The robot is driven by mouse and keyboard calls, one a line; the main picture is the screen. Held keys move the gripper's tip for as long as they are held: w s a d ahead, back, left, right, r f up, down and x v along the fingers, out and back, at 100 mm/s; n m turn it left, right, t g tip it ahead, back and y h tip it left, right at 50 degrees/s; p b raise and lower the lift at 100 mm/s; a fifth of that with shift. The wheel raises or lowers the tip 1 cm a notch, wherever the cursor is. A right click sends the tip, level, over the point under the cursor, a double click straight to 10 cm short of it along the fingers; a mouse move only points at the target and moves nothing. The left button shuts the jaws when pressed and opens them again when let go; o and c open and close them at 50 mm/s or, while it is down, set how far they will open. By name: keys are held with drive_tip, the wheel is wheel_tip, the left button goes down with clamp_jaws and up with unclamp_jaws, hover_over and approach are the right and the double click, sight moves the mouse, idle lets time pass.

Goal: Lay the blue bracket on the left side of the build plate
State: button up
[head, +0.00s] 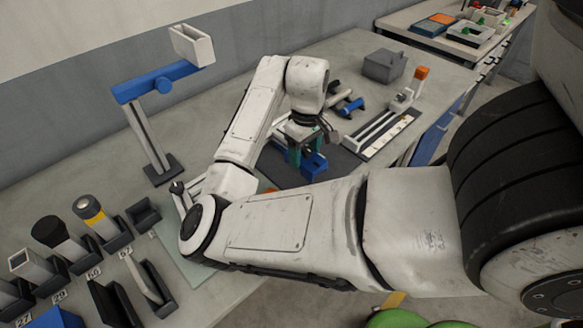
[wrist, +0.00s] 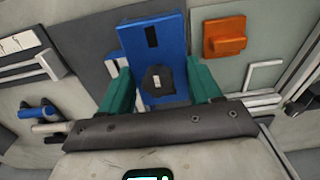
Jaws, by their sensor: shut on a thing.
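The blue bracket (wrist: 152,58) is a flat blue plate with a black slot and a dark round part on its face. My gripper (wrist: 156,66) has its teal fingers shut on the bracket's two side edges. In the head view my gripper (head: 303,152) holds the blue bracket (head: 314,166) over the dark grey mat (head: 340,168); I cannot tell whether they touch. A pale green plate (wrist: 230,75), seemingly the build plate, lies to the right in the wrist view. An orange piece (wrist: 226,36) rests on it. In the head view my arm hides much of this pale plate (head: 186,262).
A blue-topped stand (head: 158,82) rises at the back left. Several labelled black holders with parts (head: 100,220) line the front left. A grey box (head: 384,65) and a white rail fixture (head: 385,130) stand right of the mat. A small blue-and-black part (head: 350,106) lies near the rail.

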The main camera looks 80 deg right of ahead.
drive_tip(key=w+f, duration=0.1)
drive_tip(key=w+d+f, duration=0.1)
drive_tip(key=f, duration=0.1)
drive_tip(key=w+f, duration=0.1)
drive_tip(key=f, duration=0.1)
drive_tip(key=shift+w+d, duration=0.25)
drive_tip(key=shift+w, duration=0.15)
drive_tip(key=shift+w+f+p, duration=0.2)
drive_tip(key=shift+f+p, duration=0.55)
drive_tip(key=shift+f, duration=1.05)
drive_tip(key=shift+f, duration=0.1)
drive_tip(key=o, duration=1.3)
drive_tip(key=shift+c, duration=0.2)
wheel_tip(320, 180, up, 12)
drive_tip(key=shift+r+b, duration=0.15)
drive_tip(key=shift+b, duration=0.7)
